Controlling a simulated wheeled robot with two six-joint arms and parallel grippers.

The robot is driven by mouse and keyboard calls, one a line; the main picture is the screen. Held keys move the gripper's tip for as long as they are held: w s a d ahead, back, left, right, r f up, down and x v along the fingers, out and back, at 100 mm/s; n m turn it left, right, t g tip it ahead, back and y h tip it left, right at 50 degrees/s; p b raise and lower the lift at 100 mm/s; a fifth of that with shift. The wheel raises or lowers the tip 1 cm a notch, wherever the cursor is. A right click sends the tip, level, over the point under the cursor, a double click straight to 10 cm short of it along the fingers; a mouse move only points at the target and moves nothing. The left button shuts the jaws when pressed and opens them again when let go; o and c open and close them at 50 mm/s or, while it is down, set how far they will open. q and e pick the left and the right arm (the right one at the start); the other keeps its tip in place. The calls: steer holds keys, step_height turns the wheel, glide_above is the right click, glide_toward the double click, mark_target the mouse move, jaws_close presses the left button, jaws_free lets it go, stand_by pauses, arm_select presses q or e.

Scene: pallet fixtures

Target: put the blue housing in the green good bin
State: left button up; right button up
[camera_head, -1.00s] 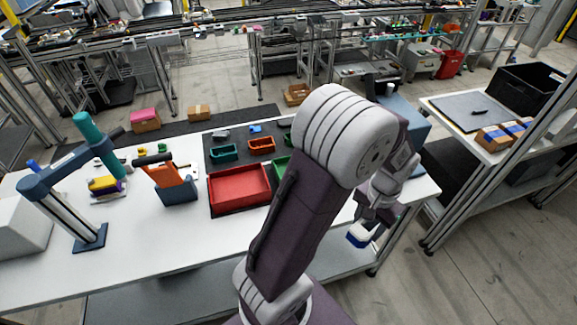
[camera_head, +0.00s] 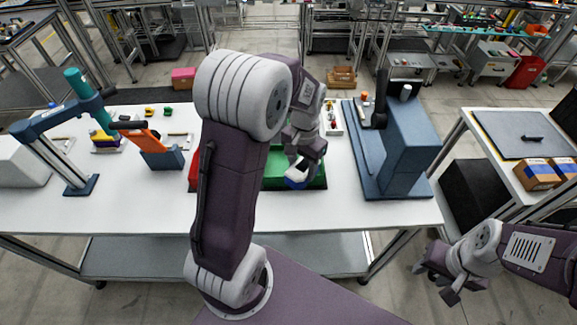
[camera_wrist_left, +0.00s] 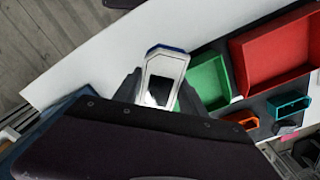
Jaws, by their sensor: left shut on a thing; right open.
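My left gripper (camera_head: 304,160) is shut on the blue housing (camera_head: 296,183) and holds it over the green good bin (camera_head: 273,180) in the head view. In the left wrist view the housing (camera_wrist_left: 168,62) shows a pale body with a blue edge, between the fingers, and covers part of the green bin (camera_wrist_left: 210,80). Its exact height above the bin floor is hard to tell. My arm hides part of the bin in the head view. My right gripper (camera_head: 436,278) is open and empty, out in front of the table's right end.
A red bin (camera_wrist_left: 275,52) stands beside the green one, with small teal (camera_wrist_left: 288,106) and orange (camera_wrist_left: 243,119) trays behind. A blue fixture (camera_head: 408,150) stands on the table to the right. A clamp stand (camera_head: 78,150) and an orange-handled tool (camera_head: 150,143) are at left.

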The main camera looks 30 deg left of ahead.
arm_select(q)
steer(key=w+a+r+m+b, duration=0.1)
steer(key=w+a+m+b, duration=0.3)
steer(key=a, duration=0.6)
steer(key=w+a+r+m+b, duration=0.1)
steer(key=w+a+m, duration=0.4)
steer(key=a, duration=0.4)
steer(key=shift+m, duration=0.5)
steer(key=d+f, duration=0.2)
steer(key=d, duration=0.1)
steer(key=d+f, duration=0.3)
steer(key=d, duration=0.1)
steer(key=d+f+b, duration=0.1)
steer(key=d+f, duration=0.1)
steer(key=d, duration=0.2)
steer(key=shift+s+d+f, duration=0.1)
steer(key=shift+d+f, duration=0.05)
steer(key=shift+f, duration=2.1)
steer(key=o, duration=1.5)
steer(key=shift+f, duration=0.15)
